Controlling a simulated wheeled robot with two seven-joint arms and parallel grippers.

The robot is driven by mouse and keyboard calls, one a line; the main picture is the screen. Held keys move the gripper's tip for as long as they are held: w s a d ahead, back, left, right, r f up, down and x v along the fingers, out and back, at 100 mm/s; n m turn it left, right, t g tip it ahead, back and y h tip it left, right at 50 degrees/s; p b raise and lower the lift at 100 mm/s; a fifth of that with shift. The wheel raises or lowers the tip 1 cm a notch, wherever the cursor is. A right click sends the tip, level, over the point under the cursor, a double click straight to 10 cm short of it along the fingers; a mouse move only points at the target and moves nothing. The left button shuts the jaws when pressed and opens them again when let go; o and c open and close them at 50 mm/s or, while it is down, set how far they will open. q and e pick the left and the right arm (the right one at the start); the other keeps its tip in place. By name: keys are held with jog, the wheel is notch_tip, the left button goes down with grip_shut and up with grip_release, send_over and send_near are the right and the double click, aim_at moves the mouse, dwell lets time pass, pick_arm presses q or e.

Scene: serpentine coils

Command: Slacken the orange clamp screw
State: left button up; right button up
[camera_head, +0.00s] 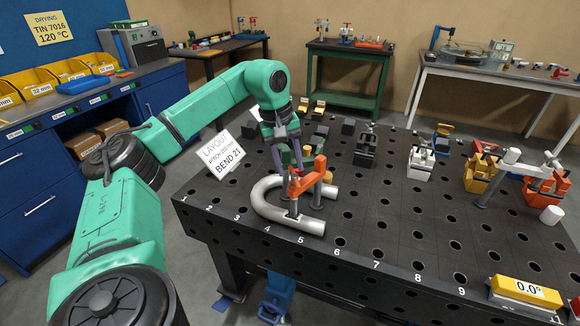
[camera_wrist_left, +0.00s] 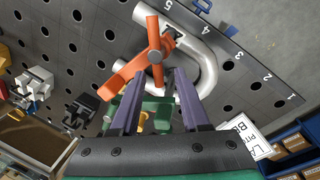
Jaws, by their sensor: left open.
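The orange clamp (camera_head: 308,179) stands on the black perforated table (camera_head: 375,215) near holes 4 and 5. Its arm reaches over a silver U-bent tube (camera_head: 262,205), with a dark screw spindle (camera_head: 293,207) coming down at the tube. The silver tube (camera_wrist_left: 205,45) curves behind. My left gripper (camera_head: 290,165) is open above the clamp; its purple fingers (camera_wrist_left: 160,78) point at the screw end, apart from it as far as I can tell.
A layout sign (camera_head: 223,157) stands left of the tube. Dark and green blocks (camera_head: 326,130) lie behind the clamp. White clamp (camera_head: 422,160), yellow clamp (camera_head: 484,172) and another orange clamp (camera_head: 545,187) stand to the right. A yellow angle display (camera_head: 525,291) sits at the front right edge.

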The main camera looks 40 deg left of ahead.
pick_arm(q)
jog(key=shift+w+d+f, duration=0.15)
jog(key=shift+w+f, duration=0.05)
jog(key=shift+f, duration=0.25)
grip_shut()
jog(key=shift+s+n, duration=0.1)
jog(key=shift+n, duration=0.2)
